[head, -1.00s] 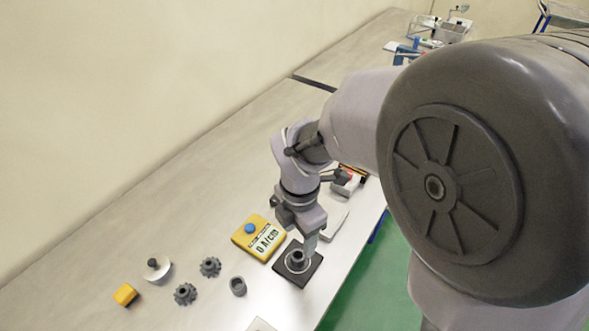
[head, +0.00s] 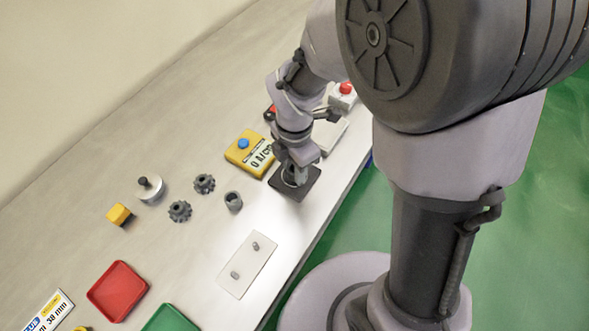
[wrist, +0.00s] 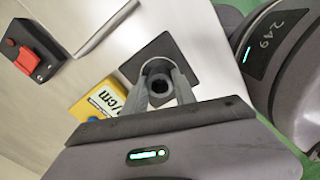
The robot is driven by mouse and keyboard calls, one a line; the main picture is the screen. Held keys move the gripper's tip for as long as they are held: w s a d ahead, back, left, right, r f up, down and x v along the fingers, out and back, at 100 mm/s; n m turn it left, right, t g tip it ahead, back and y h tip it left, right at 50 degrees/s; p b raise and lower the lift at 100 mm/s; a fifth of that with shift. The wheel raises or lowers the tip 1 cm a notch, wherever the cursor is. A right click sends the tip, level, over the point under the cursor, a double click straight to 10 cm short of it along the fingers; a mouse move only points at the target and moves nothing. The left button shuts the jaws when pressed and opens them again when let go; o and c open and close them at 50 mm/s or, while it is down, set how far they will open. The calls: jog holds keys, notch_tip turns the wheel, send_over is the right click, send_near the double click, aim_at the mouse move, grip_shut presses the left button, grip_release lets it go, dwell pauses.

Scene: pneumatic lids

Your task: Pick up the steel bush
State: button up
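The steel bush (wrist: 160,86), a grey ring with a dark bore, shows between my fingers in the wrist view. It is over a pale disc on a dark square pad (wrist: 184,52). In the head view this pad (head: 307,185) lies near the table's front edge, and my gripper (head: 294,180) points down over it. My gripper (wrist: 160,90) has one finger on each side of the bush. I cannot tell whether the fingers press on it. The bush is largely hidden in the head view.
A yellow gauge box (head: 249,153) stands close left of the pad. A grey hollow part (head: 233,201), two gears (head: 179,211) (head: 204,184) and a white plate with two pins (head: 247,264) lie nearby. A red tray (head: 117,291) is at lower left.

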grip_shut()
jog(key=shift+r, duration=0.1)
